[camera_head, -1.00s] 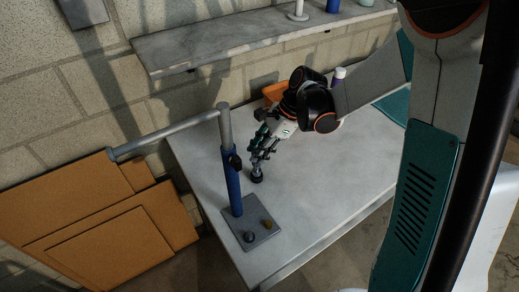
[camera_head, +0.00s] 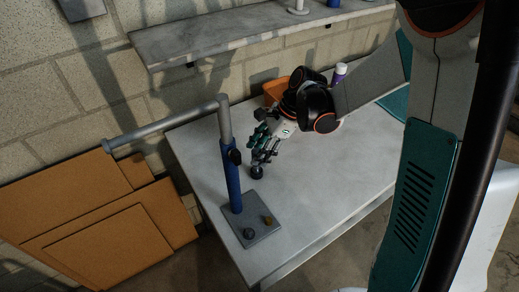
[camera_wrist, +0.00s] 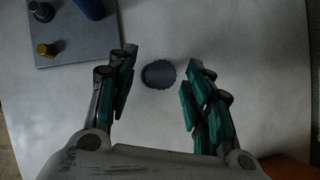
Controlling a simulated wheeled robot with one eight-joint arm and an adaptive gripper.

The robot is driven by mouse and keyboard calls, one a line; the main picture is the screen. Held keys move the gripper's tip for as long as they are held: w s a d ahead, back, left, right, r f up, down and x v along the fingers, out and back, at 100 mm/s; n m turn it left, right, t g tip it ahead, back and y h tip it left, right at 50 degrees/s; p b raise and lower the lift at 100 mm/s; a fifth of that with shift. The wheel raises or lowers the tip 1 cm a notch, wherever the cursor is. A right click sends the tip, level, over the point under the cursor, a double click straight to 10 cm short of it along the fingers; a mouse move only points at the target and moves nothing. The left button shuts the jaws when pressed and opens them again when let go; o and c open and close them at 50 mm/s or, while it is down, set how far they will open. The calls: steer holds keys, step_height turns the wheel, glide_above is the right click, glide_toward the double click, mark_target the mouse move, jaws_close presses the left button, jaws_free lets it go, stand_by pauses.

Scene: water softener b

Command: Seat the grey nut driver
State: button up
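A dark grey knob-like piece with a ridged rim, which I take to be the grey nut driver (camera_wrist: 158,74), is on the pale table between my fingers in the wrist view. In the head view it shows as a dark round piece (camera_head: 257,172) just below my fingertips. My gripper (camera_wrist: 162,62) is open, with a gap between each finger and the driver. It also shows in the head view (camera_head: 260,158), pointing down at the table. A grey plate (camera_head: 235,222) near the table's left corner bears a dark nut (camera_head: 248,233) and a brass-coloured nut (camera_head: 267,220).
A blue post (camera_head: 232,178) with a grey bar on top rises from the plate, left of my gripper. An orange bin (camera_head: 275,91) and a purple bottle with a white cap (camera_head: 340,70) are at the back. The table (camera_head: 325,190) is clear in front.

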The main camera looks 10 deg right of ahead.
steer(key=v, duration=1.2)
steer(key=shift+r, duration=0.1)
steer(key=s+d+r+n+t+h, duration=0.2)
steer(key=s+n+t+h, duration=0.1)
steer(key=s+n, duration=0.5)
steer(key=s+d+r+n+t+h, duration=0.2)
steer(key=s+n+t+h, duration=0.1)
steer(key=s+n, duration=0.6)
steer(key=shift+s+r+t, duration=0.25)
steer(key=shift+r+t, duration=0.1)
steer(key=shift+t, duration=0.25)
stand_by(0.4)
